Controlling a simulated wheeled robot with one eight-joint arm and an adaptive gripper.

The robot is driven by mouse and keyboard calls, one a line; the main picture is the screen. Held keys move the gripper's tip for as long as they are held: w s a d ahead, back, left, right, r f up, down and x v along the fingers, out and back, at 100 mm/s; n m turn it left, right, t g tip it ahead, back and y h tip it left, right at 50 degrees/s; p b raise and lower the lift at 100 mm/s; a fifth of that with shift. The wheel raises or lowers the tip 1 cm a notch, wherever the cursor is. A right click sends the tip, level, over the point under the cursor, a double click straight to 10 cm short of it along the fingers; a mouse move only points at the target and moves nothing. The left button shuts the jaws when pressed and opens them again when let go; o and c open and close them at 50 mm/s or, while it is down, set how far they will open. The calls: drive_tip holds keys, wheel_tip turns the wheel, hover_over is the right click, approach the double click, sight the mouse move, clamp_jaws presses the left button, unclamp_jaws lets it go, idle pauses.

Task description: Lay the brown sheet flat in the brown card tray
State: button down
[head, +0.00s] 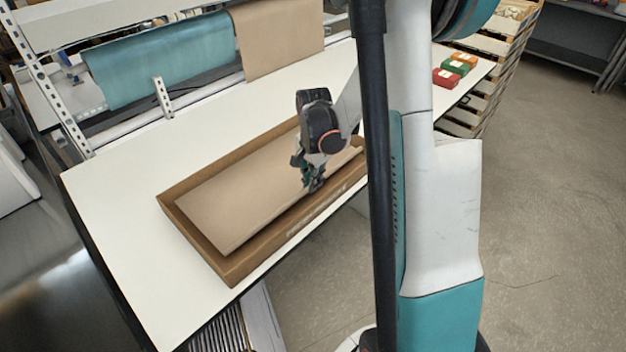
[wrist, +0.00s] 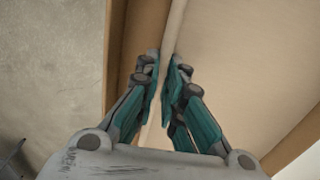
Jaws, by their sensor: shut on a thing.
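The brown sheet (head: 240,193) is in the brown card tray (head: 232,270) on the white table. Its near long edge looks raised a little off the tray's floor, along the near wall. My gripper (head: 315,184) is over the near side of the tray and is shut on that edge. In the wrist view, the fingers (wrist: 166,92) pinch the edge of the sheet (wrist: 235,70), with the tray wall (wrist: 140,45) just to the left. My arm hides the right end of the tray in the head view.
A teal sheet (head: 165,58) and another brown sheet (head: 280,38) hang at the table's back. Red, orange and green boxes (head: 455,68) stand at the far right end. The white table top (head: 120,205) is clear left of the tray.

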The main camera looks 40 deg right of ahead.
drive_tip(key=shift+f, duration=0.35)
drive_tip(key=shift+f+b, duration=0.3)
drive_tip(key=shift+b, duration=0.25)
drive_tip(key=shift+f+b, duration=0.45)
drive_tip(key=shift+f, duration=0.05)
drive_tip(key=c, duration=1.6)
unclamp_jaws()
drive_tip(key=shift+c, duration=0.2)
drive_tip(key=shift+r, duration=0.1)
wheel_tip(320, 180, up, 12)
